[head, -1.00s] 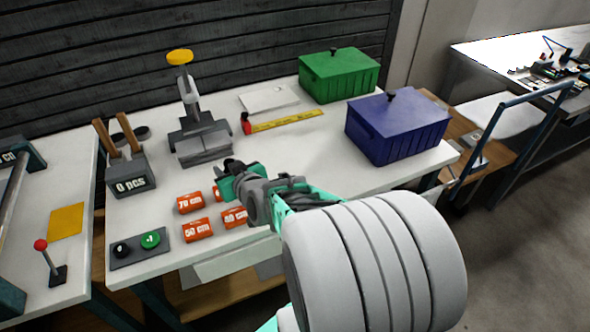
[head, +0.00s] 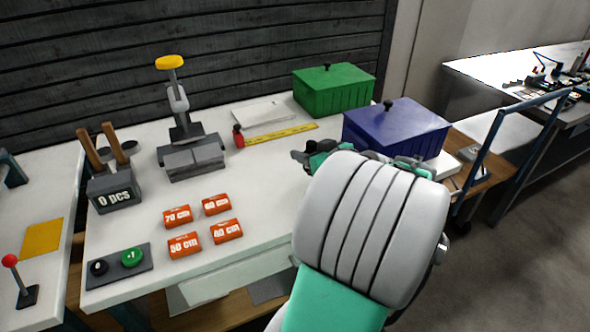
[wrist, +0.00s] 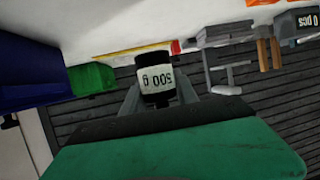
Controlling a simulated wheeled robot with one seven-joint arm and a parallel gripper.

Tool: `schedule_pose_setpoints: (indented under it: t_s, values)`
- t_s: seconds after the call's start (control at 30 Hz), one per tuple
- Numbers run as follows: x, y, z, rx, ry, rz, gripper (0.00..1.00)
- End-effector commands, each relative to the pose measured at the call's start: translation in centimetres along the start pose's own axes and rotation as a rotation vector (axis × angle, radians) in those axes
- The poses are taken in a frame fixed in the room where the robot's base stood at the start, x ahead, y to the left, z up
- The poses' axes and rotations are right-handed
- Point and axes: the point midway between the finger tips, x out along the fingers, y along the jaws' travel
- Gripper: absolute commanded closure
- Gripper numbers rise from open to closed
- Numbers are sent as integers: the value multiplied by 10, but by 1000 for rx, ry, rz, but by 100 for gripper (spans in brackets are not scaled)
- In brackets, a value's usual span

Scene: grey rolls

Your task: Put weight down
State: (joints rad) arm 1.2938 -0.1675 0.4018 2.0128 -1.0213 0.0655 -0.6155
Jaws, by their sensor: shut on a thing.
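A black weight with a white label reading 500 g (wrist: 156,76) sits between the fingers of my gripper (wrist: 158,92) in the wrist view, and my gripper is shut on it. The label appears upside down there. In the head view my gripper (head: 318,154) is over the right part of the white worktable (head: 262,178), left of the blue lidded box. My own arm covers part of it, and I cannot clearly make out the weight there. I cannot tell the height above the table.
The blue box (head: 392,132) and green box (head: 333,88) stand at the right and back. Several orange blocks (head: 184,245), a button panel (head: 118,268), a grey press-like device (head: 190,155) and a yellow ruler (head: 280,132) occupy the table. Its middle is clear.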

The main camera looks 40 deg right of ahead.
Motion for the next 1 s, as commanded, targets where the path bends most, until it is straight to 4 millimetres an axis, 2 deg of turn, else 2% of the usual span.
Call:
schedule_pose_setpoints:
  t_s: [0.07,0.1,0.2,0.3,0.47,0.63,0.97,1.0]
  values:
    - [25,1,2,-1,1,-6,100]
    - [35,2,10,3,0,-5,100]
    - [58,6,22,1,1,-3,100]
    - [73,8,29,0,3,0,100]
    - [88,10,38,-1,2,1,100]
    - [96,10,63,2,2,2,100]
    - [97,10,67,-1,4,3,100]
    - [97,10,67,0,1,2,61]
